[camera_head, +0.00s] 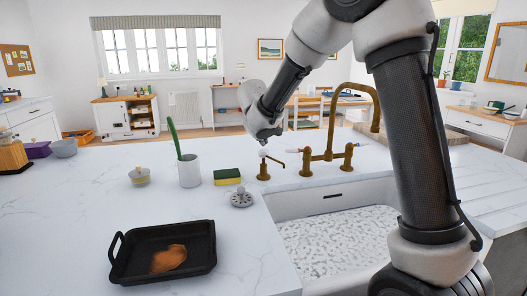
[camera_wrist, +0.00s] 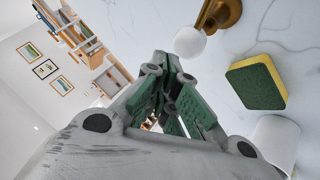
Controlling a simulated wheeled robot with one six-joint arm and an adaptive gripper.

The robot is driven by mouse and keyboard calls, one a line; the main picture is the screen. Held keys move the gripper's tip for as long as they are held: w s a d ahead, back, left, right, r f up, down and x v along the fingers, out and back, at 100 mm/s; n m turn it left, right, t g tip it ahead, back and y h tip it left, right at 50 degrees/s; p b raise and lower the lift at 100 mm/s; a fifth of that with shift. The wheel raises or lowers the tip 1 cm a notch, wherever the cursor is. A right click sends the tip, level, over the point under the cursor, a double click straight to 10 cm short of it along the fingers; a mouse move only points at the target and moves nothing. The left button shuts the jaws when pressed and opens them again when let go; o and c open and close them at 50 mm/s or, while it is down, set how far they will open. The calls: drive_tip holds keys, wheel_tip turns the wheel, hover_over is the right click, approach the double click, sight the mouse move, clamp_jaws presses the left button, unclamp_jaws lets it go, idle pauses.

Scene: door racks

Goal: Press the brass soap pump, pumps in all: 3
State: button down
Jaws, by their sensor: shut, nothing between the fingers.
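The brass soap pump (camera_head: 263,171) stands on the white counter behind the sink's left corner. It has a white top and a thin spout. In the wrist view a white round knob (camera_wrist: 190,41) on a brass base (camera_wrist: 222,13) shows just beyond my fingertips; it looks like the pump's top. My gripper (camera_head: 263,138) points down just above the pump in the head view. Its green-padded fingers (camera_wrist: 168,62) are closed together and empty. I cannot tell whether the fingertips touch the pump's top.
The brass tap (camera_head: 328,155) stands right of the pump. A sponge (camera_head: 227,176), a white cup (camera_head: 190,172) with a green brush, a grey drain strainer (camera_head: 241,198) and a jar (camera_head: 139,176) are left. A black pan (camera_head: 165,231) lies in front, beside the white sink (camera_head: 279,208).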

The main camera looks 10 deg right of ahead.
drive_tip(key=shift+f, duration=0.1)
drive_tip(key=shift+f, duration=0.3)
drive_tip(key=shift+f, duration=0.95)
idle(0.9)
drive_tip(key=shift+r, duration=1.35)
drive_tip(key=shift+r, duration=2.5)
